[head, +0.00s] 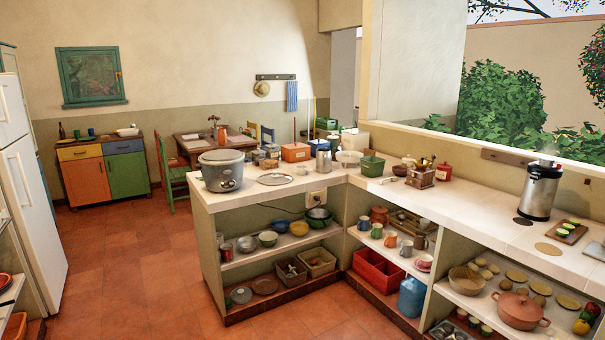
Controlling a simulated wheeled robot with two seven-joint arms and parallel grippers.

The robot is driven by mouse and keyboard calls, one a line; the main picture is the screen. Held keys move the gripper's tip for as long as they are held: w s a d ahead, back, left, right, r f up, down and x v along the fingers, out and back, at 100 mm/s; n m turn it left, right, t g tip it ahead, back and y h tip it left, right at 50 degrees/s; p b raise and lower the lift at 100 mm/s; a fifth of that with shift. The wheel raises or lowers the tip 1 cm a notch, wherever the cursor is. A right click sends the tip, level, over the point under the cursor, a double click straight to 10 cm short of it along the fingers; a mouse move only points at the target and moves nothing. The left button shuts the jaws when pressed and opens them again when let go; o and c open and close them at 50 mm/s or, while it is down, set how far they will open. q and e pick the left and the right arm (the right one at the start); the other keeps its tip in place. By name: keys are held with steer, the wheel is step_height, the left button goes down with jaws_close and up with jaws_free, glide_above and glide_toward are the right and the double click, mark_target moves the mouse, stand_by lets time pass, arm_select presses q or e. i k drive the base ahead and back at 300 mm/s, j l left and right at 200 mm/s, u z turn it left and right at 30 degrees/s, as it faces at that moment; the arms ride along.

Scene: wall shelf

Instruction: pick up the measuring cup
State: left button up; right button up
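I cannot single out a measuring cup with certainty at this distance. Several mugs (377,230) stand on the shelf right of the corner. Small clear containers (271,152) stand on the counter behind the grey rice cooker (222,170). Neither of my grippers is in view.
An L-shaped white counter (455,205) with open shelves below fills the right. A steel urn (540,190), a red crate (379,270) and a blue jug (412,296) stand there. The tiled floor (130,265) at left is clear, beside a white fridge (25,190).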

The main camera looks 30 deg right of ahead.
mark_target(305, 171)
steer(key=i+l+u, duration=0.1)
steer(key=i+l, duration=2)
steer(key=i, duration=0.15)
steer(key=i+j+z, duration=0.45)
steer(key=j, duration=0.3)
